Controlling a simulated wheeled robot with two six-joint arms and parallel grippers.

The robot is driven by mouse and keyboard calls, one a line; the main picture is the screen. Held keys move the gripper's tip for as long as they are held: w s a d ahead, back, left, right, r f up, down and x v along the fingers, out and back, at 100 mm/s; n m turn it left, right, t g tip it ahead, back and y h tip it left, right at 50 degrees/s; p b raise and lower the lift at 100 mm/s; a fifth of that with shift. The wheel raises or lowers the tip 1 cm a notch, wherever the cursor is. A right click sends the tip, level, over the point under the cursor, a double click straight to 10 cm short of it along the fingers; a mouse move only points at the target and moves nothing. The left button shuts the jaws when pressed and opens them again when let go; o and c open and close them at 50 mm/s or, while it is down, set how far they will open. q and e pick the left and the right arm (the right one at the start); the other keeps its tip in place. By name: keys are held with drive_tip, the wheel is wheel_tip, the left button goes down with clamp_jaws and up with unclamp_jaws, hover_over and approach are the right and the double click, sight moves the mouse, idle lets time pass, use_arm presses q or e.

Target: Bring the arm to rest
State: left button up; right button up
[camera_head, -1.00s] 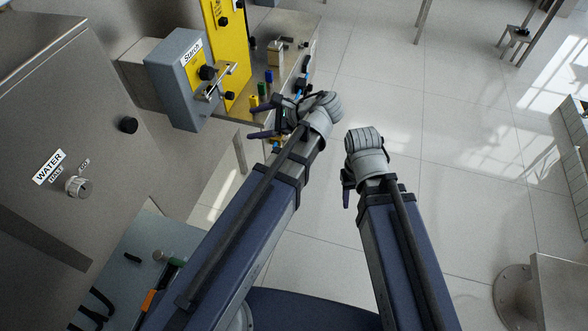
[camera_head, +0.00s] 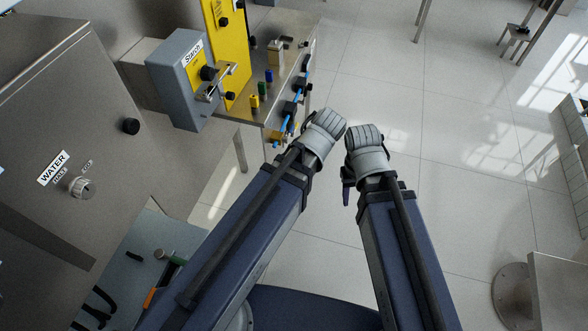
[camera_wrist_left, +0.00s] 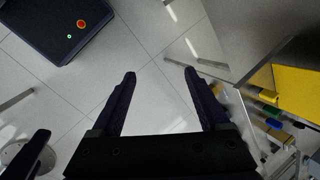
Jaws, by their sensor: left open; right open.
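My left arm comes in from the left in the head view, and its wrist is beside the right one. The left fingers are hidden there. In the left wrist view my left gripper (camera_wrist_left: 160,74) is open, with bare floor between its two dark fingers and nothing held. My right gripper (camera_head: 346,190) points down below its grey wrist in the head view. Only a dark finger shows, and nothing is seen in it. Both grippers hang over the open floor, apart from the bench.
A steel bench (camera_head: 283,100) with coloured knobs and blue-handled parts stands left of my left wrist. A steel WATER cabinet (camera_head: 95,130) is at left. The tiled floor (camera_head: 400,90) ahead is clear.

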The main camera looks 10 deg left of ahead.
use_arm(q)
drive_tip(key=shift+s+d, duration=0.15)
drive_tip(key=shift+d, duration=0.05)
drive_tip(key=s+d+f+n+h, duration=0.1)
drive_tip(key=s+d+n+h, duration=0.2)
drive_tip(key=d, duration=0.2)
drive_tip(key=shift+s+d+f+g, duration=0.2)
drive_tip(key=shift+s+d+g, duration=0.05)
drive_tip(key=shift+s+g, duration=0.15)
idle(0.8)
